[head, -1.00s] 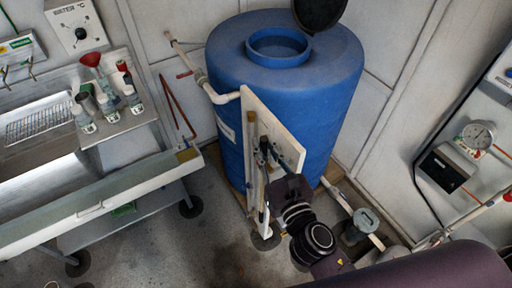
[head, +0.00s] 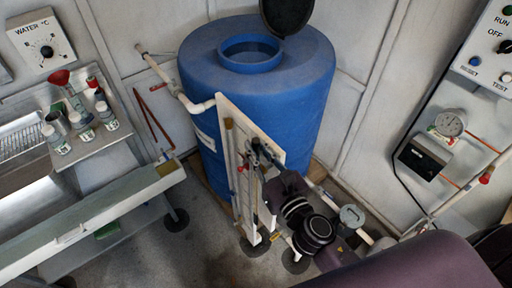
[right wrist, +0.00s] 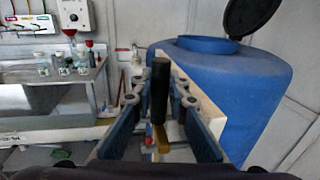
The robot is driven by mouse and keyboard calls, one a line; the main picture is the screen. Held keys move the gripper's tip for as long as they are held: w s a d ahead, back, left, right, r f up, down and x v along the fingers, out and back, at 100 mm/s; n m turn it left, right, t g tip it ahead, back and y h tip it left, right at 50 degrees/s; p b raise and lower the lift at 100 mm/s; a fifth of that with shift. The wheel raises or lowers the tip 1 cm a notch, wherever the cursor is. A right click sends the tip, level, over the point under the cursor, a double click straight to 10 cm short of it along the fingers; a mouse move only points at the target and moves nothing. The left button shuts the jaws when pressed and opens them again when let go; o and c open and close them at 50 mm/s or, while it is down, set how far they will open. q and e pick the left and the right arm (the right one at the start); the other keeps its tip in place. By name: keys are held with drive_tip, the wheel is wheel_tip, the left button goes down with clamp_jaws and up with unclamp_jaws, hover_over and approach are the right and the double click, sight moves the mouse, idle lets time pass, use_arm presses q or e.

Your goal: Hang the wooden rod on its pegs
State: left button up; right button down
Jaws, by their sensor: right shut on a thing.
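My right gripper (head: 262,152) is in front of the pale board (head: 226,104) beside the blue tank. In the right wrist view, its fingers (right wrist: 160,98) are shut around an upright rod (right wrist: 160,85). The rod has a dark cylindrical upper part and a tan, wood-coloured part below. In the head view the gripper and wrist hide most of it. Long upright pieces, one with a brown top (head: 229,124), stand along the board's left side. The pegs cannot be made out clearly. My left gripper is not in view.
The blue tank (head: 205,90) stands directly behind the board, with a white pipe (head: 172,83) at its left. A metal sink bench (head: 100,215) is at left, with bottles on its shelf. Pipes and a gauge (head: 450,123) are at right. Some grey floor is clear between bench and board.

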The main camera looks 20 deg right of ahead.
drive_tip(key=c, duration=1.8)
unclamp_jaws()
drive_tip(key=shift+s+d+f, duration=0.1)
drive_tip(key=shift+s, duration=0.5)
drive_tip(key=s, duration=0.6)
drive_tip(key=shift+s+d, duration=0.15)
drive_tip(key=shift+d, duration=0.3)
